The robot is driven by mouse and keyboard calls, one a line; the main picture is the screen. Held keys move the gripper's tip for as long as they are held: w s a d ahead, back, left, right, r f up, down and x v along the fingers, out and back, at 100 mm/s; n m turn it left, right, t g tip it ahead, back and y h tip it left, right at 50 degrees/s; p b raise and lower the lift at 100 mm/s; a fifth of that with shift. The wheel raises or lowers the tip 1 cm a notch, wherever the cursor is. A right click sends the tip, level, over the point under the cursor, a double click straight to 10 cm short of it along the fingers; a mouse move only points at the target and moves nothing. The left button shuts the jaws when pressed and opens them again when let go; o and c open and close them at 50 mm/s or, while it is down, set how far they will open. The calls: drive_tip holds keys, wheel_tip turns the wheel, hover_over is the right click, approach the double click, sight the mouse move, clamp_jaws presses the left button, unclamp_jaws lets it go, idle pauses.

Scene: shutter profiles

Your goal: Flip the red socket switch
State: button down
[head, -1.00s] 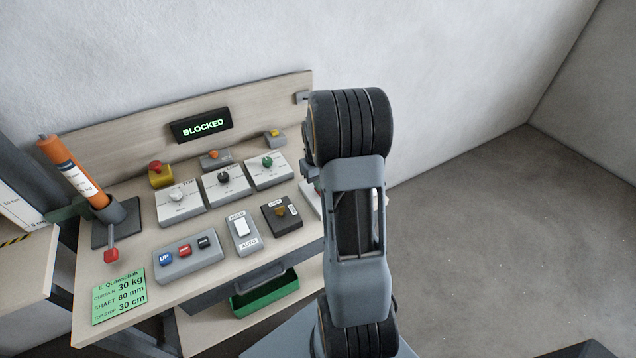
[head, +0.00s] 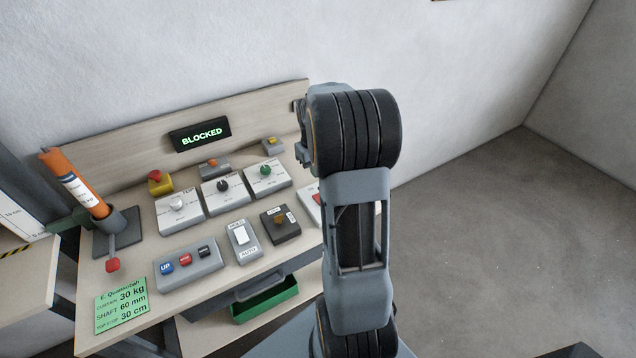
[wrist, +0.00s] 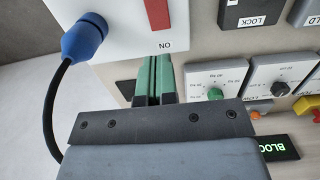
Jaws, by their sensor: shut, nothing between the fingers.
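The red socket switch (wrist: 157,14) is a long rocker on a white socket box (wrist: 112,40), next to upside-down "ON" lettering in the wrist view. In the head view only the left part of the box and a bit of the red switch (head: 316,198) show beside my arm; the rest is hidden. My gripper (wrist: 158,60) is shut and empty, its green fingers together. Its tips appear just beyond the "ON" end of the box in the picture, in line with the switch. I cannot tell whether they touch the box. Which way the rocker is tipped is unclear.
A blue plug (wrist: 85,37) with a black cable sits at the box's side. White dial boxes, including a green knob (head: 265,171), a black lock box (head: 281,224) and a HOLD/AUTO switch (head: 242,238) stand close by. A display (head: 200,134) reads BLOCKED.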

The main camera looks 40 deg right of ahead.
drive_tip(key=shift+w+r, duration=0.15)
drive_tip(key=shift+r, duration=1.15)
drive_tip(key=shift+w+r, duration=0.1)
drive_tip(key=shift+r, duration=1.2)
drive_tip(key=shift+w+d, duration=0.1)
